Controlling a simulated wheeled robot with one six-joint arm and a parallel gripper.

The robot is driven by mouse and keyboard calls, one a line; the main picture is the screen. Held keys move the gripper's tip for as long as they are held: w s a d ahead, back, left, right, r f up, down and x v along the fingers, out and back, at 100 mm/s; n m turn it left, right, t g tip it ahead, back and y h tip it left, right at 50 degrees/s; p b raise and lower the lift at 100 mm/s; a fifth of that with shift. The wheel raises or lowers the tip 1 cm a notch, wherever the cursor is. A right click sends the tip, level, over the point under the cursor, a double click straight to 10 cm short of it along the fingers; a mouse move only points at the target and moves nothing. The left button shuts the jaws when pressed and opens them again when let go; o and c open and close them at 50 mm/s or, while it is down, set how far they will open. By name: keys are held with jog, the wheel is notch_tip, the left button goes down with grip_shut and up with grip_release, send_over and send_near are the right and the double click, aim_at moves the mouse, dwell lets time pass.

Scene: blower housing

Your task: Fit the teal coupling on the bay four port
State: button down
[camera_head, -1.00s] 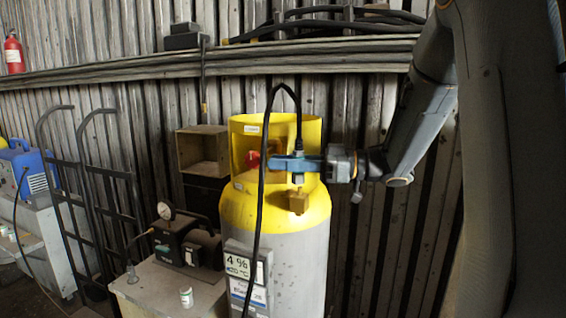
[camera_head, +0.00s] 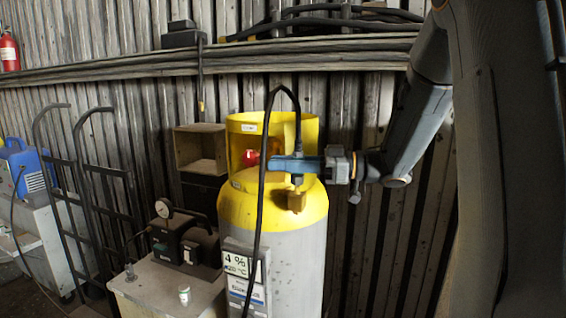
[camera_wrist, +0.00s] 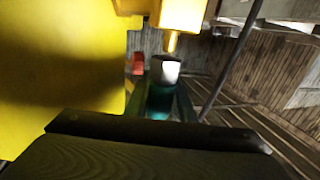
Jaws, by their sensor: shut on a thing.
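My gripper (camera_head: 297,164) is shut on the teal coupling (camera_wrist: 160,101), which has a pale metal collar and a black hose (camera_head: 262,210) arching up and down from it. In the head view the coupling stands upright just above a brass block (camera_head: 296,201) on the yellow-topped cylinder (camera_head: 272,250). In the wrist view the brass block (camera_wrist: 184,14) has a thin port stem (camera_wrist: 172,42) pointing at the collar. The stem's tip meets the collar's mouth or stops just short; I cannot tell which. Most of the teal body is hidden by the jaws.
The cylinder's yellow guard (camera_head: 243,128) and a red valve knob (camera_head: 250,158) are close beside my gripper. A gauge unit (camera_head: 180,240) stands on a bench at left. A wooden box (camera_head: 178,150) hangs behind, below a wall rail. A hand truck (camera_head: 85,190) stands farther left.

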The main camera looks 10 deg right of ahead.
jog(key=shift+f, duration=1.25)
jog(key=c, duration=1.4)
grip_release()
jog(key=shift+c, duration=0.2)
jog(key=b+v, duration=0.3)
jog(key=v, duration=0.4)
jog(key=shift+s+d, duration=0.15)
jog(key=shift+d, duration=0.25)
